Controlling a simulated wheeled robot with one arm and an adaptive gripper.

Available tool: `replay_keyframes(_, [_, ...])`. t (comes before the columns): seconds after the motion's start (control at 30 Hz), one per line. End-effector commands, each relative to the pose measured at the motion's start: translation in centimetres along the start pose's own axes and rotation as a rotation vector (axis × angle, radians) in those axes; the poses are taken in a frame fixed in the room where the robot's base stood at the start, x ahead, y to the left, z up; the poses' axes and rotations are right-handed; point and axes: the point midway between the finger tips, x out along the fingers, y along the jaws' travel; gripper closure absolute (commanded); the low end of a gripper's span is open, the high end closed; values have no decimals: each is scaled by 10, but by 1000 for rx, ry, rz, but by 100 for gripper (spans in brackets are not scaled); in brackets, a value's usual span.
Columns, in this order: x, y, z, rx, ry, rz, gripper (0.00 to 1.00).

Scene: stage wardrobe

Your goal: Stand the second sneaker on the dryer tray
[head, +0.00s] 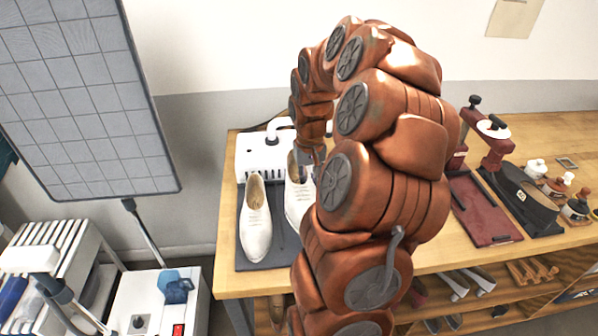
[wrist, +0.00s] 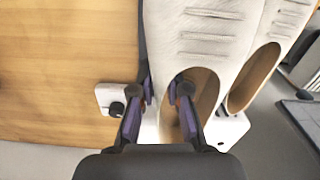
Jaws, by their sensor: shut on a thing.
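The first white sneaker (head: 257,235) stands on the left of the dark dryer tray (head: 284,245), toe toward me. The second white sneaker (head: 294,205) is to its right, parallel with it and partly hidden by my arm. My gripper (head: 309,172) is shut on the side wall of the second sneaker's opening. In the wrist view my gripper (wrist: 166,92) has one finger inside the opening and one outside the second sneaker (wrist: 195,45). The first sneaker (wrist: 280,40) is beside it. I cannot tell whether the second sneaker's sole touches the tray.
A white dryer unit (head: 260,155) with a hose stands behind the shoes on the wooden table (head: 425,262). To the right are dark red presses (head: 488,205) and small bottles (head: 557,186). A white cart (head: 160,300) stands at the lower left.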

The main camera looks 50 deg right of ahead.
Motion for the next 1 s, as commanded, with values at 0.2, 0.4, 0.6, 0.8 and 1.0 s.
replay_keyframes(0.2, [4,8,2,17,-2,0,100])
replay_keyframes(0.4, [14,10,3,23,-5,0,100])
replay_keyframes(0.6, [27,10,2,21,-2,0,100])
replay_keyframes(0.8, [39,9,2,19,-2,0,100])
replay_keyframes(1.0, [55,9,1,19,-1,0,100])
